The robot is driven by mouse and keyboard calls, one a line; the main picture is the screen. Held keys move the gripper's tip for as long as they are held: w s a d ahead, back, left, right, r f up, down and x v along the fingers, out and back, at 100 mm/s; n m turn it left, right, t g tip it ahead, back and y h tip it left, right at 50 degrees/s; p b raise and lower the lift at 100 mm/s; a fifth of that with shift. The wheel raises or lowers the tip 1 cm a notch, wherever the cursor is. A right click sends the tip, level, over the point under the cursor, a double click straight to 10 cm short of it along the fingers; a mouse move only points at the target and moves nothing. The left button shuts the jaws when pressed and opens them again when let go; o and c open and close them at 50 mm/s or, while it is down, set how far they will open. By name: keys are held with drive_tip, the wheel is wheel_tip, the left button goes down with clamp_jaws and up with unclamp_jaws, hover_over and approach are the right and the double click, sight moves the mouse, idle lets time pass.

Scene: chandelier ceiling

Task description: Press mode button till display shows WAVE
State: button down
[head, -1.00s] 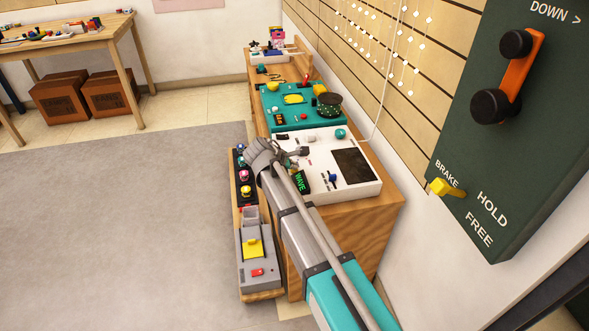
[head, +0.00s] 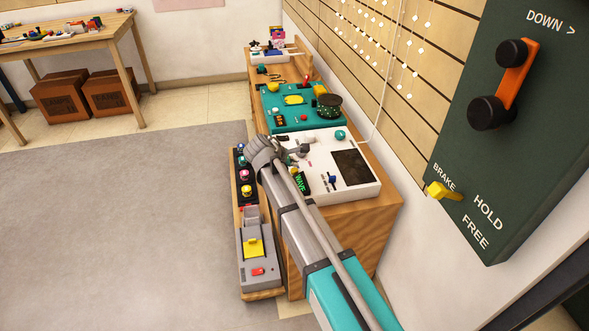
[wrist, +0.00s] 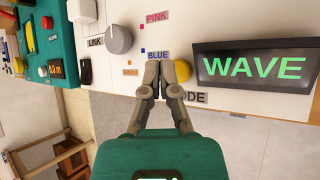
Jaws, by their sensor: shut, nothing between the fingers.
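The display (wrist: 255,66) on the white panel reads WAVE in green letters in the wrist view. It also shows in the head view (head: 299,183), beside my arm. The yellow mode button (wrist: 185,67) sits just left of the display, partly hidden behind my right finger. Its label (wrist: 188,97) is partly covered, with "ODE" readable. My gripper (wrist: 159,66) is shut and empty, with its fingertips just left of the button. I cannot tell whether a finger touches it.
A grey knob (wrist: 119,39) labelled LINK and colour labels PINK and BLUE lie left of the button on the white panel (head: 322,160). A teal panel (head: 285,122) stands behind it. A shelf with coloured knobs (head: 244,175) runs along the left. Open carpet (head: 120,220) lies further left.

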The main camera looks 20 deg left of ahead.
sight(293, 170)
drive_tip(key=shift+r, duration=0.15)
drive_tip(key=shift+r+p, duration=2.4)
drive_tip(key=shift+p, duration=0.15)
drive_tip(key=shift+s, duration=0.1)
